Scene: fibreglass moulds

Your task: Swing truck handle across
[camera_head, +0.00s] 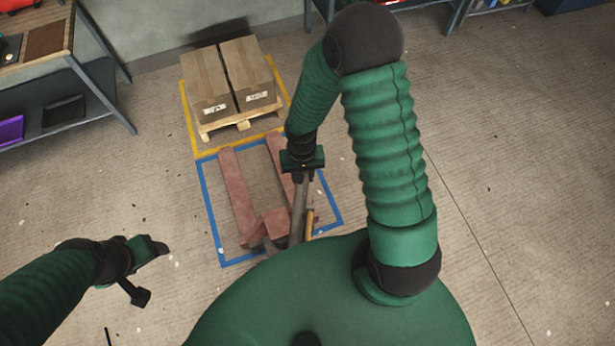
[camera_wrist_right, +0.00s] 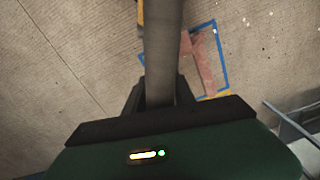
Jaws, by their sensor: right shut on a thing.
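A red pallet truck (camera_head: 240,203) stands inside a blue floor outline, its two forks pointing at a loaded pallet. Its grey handle (camera_head: 298,214) rises from the truck close in front of my body. My right gripper (camera_head: 301,176) is shut on the handle near its upper end. In the right wrist view the handle (camera_wrist_right: 163,50) runs up between the fingers of my right gripper (camera_wrist_right: 161,92), and part of the red truck (camera_wrist_right: 204,65) shows beyond. My left gripper (camera_head: 148,270) is empty with its fingers apart, over bare floor at left. My body hides the truck's near end.
A wooden pallet (camera_head: 238,122) with two cardboard boxes (camera_head: 232,78) stands in a yellow outline beyond the forks. A workbench (camera_head: 40,45) with a lower shelf stands at upper left. The floor at right is clear.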

